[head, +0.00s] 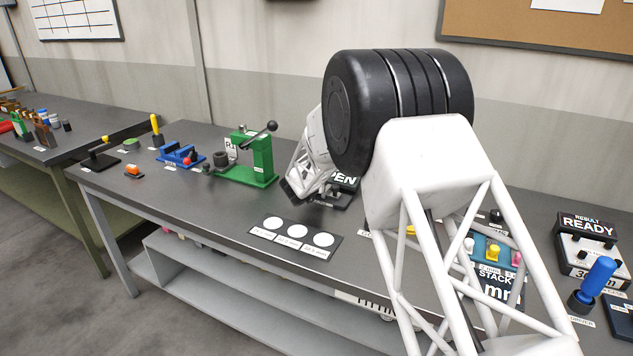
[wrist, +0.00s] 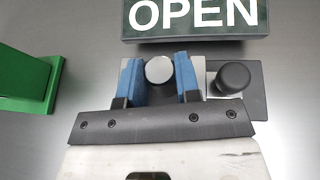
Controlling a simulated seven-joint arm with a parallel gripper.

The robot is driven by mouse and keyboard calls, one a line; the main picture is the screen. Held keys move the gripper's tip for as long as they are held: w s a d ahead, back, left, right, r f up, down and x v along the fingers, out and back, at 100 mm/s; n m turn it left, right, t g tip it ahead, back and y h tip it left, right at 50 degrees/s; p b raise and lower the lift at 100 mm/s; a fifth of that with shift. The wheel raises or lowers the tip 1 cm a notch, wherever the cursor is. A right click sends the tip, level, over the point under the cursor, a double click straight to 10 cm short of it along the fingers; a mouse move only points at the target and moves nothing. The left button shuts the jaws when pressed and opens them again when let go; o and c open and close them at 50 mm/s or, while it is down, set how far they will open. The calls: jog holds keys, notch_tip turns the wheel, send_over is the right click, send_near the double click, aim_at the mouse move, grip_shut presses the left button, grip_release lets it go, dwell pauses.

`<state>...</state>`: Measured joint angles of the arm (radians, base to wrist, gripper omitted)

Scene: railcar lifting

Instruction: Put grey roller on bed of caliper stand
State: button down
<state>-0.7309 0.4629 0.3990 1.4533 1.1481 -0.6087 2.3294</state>
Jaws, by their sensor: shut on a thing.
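The grey roller (wrist: 159,69) shows end-on as a pale round disc between the blue fingers of my gripper (wrist: 158,82) in the wrist view. My gripper is shut on it. The stand with the OPEN sign (wrist: 195,15), which I take for the caliper stand, lies under and beyond the fingers. Its pale bed (wrist: 200,72) shows partly around them, and a black knob (wrist: 233,77) is to their right. I cannot tell whether the roller touches the bed. In the head view my arm hides the roller and much of the stand (head: 347,181).
A green press (head: 258,160) with a lever stands left of my gripper. A dark card with three pale discs (head: 293,233) lies in front on the bench. A blue vise (head: 180,154) is farther left. The READY box (head: 588,240) and a blue-handled tool (head: 597,280) stand right.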

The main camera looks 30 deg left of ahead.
dwell(0.3)
jog(key=c, duration=0.8)
grip_release()
jog(key=shift+f, duration=0.1)
jog(key=shift+s+r, duration=0.1)
jog(key=shift+r, duration=0.1)
jog(key=shift+s+r, duration=0.15)
jog(key=shift+s, duration=0.1)
jog(key=shift+v, duration=5.6)
jog(key=shift+d, duration=0.1)
jog(key=shift+d, duration=0.1)
